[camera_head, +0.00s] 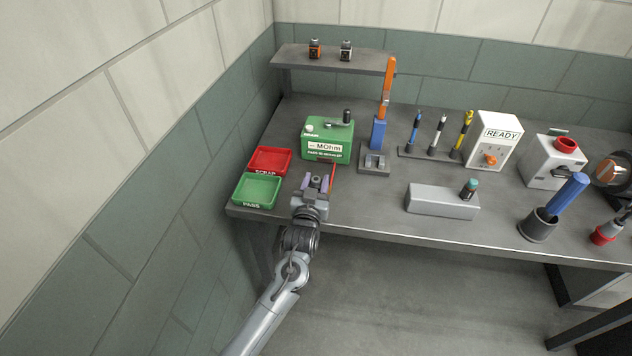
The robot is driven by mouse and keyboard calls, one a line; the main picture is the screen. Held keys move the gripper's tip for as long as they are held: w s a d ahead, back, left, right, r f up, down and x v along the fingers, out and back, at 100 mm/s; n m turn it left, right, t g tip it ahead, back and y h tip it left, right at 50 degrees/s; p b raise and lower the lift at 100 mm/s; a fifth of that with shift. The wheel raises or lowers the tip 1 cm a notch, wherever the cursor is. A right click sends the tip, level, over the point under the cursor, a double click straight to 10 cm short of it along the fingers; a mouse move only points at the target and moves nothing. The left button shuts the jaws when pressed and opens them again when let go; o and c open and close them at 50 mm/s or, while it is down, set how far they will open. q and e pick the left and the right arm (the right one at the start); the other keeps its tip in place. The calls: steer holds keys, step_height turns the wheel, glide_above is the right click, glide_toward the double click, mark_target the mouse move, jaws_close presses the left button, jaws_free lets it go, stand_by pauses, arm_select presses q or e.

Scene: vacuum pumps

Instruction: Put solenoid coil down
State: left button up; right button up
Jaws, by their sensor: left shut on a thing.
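My left gripper (317,183) is over the front left part of the bench, right of the green PASS tray (235,190) and in front of the green MOhm meter (328,133). Its fingers are shut on a small greyish piece, taken as the solenoid coil (316,182). The piece is mostly hidden between the fingers, and its contact with the bench cannot be told. A thin red-orange part shows just right of the fingers. My right gripper is not in view.
A red SCRAP tray (269,160) lies behind the PASS tray. A grey stand with a blue and orange tool (379,132) is right of the meter. A grey block (440,201) stands further right. Bare bench lies between gripper and block.

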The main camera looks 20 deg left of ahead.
arm_select(q)
steer(key=shift+f, duration=0.25)
stand_by(0.4)
steer(key=o, duration=1.2)
steer(key=s+d+p, duration=0.1)
steer(key=s, duration=0.9)
steer(key=shift+s+d+p, duration=0.35)
steer(key=shift+d, duration=0.05)
jaws_close()
stand_by(0.4)
